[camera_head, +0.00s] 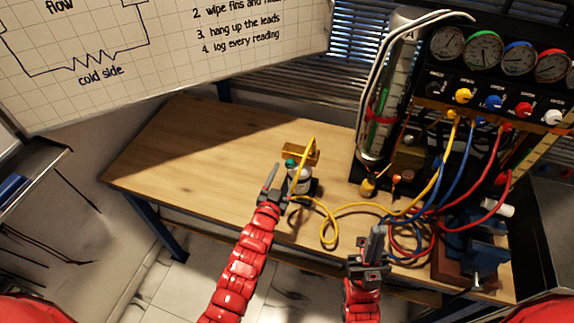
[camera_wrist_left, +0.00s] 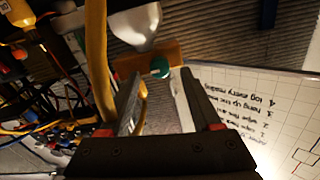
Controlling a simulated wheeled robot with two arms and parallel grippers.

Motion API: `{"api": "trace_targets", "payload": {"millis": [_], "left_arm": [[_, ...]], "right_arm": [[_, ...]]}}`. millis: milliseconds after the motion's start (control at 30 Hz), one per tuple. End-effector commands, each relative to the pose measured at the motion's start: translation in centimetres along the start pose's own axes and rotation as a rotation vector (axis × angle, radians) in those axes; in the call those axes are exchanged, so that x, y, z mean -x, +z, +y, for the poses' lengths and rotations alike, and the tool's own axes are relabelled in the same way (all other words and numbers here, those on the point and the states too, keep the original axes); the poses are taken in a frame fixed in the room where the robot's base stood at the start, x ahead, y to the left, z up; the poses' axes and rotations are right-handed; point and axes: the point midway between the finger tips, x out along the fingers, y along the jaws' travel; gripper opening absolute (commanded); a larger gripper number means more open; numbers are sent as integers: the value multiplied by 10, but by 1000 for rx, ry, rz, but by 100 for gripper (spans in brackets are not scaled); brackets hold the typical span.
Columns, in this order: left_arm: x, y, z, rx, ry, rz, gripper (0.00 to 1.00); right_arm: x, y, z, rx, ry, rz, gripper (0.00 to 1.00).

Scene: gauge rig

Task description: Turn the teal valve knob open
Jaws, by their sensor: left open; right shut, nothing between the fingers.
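In the left wrist view the knob (camera_wrist_left: 160,68) appears between and beyond the two fingers. My left gripper (camera_head: 276,183) is open, just in front and left of the fitting. I cannot tell whether a finger touches it. The knob's lower part is partly hidden. My right gripper (camera_head: 375,240) is shut and empty, over the bench's front edge, to the right and apart from the knob.
A yellow hose (camera_head: 329,225) arches by the knob and runs right; it also passes close to the left finger in the wrist view (camera_wrist_left: 97,50). The gauge panel (camera_head: 500,75), hoses and a blue vise (camera_head: 470,240) crowd the right. The bench's left (camera_head: 190,150) is clear.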

Motion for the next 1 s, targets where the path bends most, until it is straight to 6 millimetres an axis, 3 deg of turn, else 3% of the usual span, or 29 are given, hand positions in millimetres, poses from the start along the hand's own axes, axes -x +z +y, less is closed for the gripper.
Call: {"api": "trace_targets", "payload": {"millis": [200, 567, 900, 1000], "left_arm": [[-17, 0, 0, 0, 0, -2, 64], [-20, 2, 0, 0, 0, -3, 64], [-20, 2, 0, 0, 0, -3, 3], [-20, 2, 0, 0, 0, -3, 0]], "right_arm": [[-8, -1, 0, 0, 0, 0, 0], [-8, -1, 0, 0, 0, 0, 0], [-8, -1, 0, 0, 0, 0, 0], [-8, -1, 0, 0, 0, 0, 0]]}}
